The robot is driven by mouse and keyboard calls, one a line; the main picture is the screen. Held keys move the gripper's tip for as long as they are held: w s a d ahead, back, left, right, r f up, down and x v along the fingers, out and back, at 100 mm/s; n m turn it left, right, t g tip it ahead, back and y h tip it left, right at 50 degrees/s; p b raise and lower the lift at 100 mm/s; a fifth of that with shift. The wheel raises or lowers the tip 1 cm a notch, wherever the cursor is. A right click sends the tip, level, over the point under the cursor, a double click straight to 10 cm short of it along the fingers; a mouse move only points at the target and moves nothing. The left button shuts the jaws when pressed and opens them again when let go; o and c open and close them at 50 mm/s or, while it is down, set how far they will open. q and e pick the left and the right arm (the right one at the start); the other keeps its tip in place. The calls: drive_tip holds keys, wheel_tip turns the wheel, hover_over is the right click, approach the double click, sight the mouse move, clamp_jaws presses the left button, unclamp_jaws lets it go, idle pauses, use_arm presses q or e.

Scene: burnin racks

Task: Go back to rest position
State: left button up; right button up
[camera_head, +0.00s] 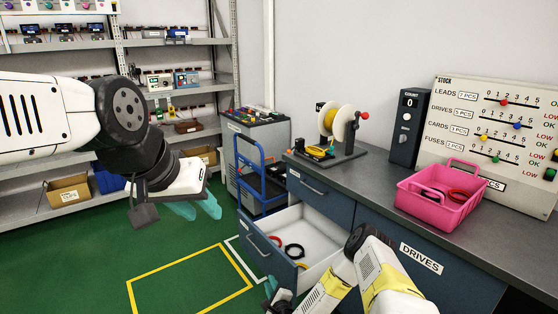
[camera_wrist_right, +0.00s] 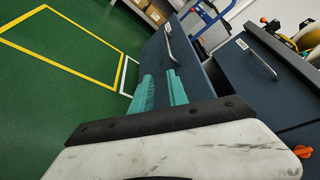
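My left gripper (camera_head: 196,206) hangs in the air over the green floor at the left, in front of the shelves. Its two teal fingers are apart with nothing between them. My right gripper (camera_wrist_right: 160,82) is low beside the front of the pulled-out drawer (camera_head: 268,250). In the wrist view its teal fingers show a narrow gap, with nothing held. The drawer handle (camera_wrist_right: 169,45) lies just beyond the fingertips, apart from them as far as I can tell. In the head view my right forearm hides part of this gripper.
The open drawer holds red, black and yellow cable loops. The grey counter (camera_head: 370,178) carries a pink tote (camera_head: 440,205), a spool stand (camera_head: 340,130) and a stock board (camera_head: 490,130). A blue cart (camera_head: 262,180) stands behind the drawer. Yellow-marked floor (camera_head: 190,280) is clear.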

drive_tip(key=w+d+r+n+g+y, duration=0.1)
drive_tip(key=w+d+r+n+g, duration=0.1)
drive_tip(key=w+r+n, duration=0.45)
drive_tip(key=w+d+r+n+g, duration=0.1)
drive_tip(key=w+d+r+n, duration=0.15)
drive_tip(key=r, duration=0.75)
drive_tip(key=s+d+r+n+g+h, duration=0.1)
drive_tip(key=s+d+r+n, duration=0.15)
drive_tip(key=r, duration=0.75)
drive_tip(key=s+d+r+n+g+h, duration=0.15)
drive_tip(key=d+r+n, duration=0.25)
drive_tip(key=r, duration=0.7)
drive_tip(key=s+d+r+n+g+h, duration=0.1)
drive_tip(key=s+d+r+n+h, duration=0.3)
drive_tip(key=s+r, duration=1)
drive_tip(key=s+d+r+n+g+y, duration=0.1)
drive_tip(key=s, duration=0.9)
drive_tip(key=s+d+r+n+g+y, duration=0.1)
drive_tip(key=s+r+y, duration=0.1)
drive_tip(key=s, duration=0.9)
drive_tip(key=shift+d, duration=0.35)
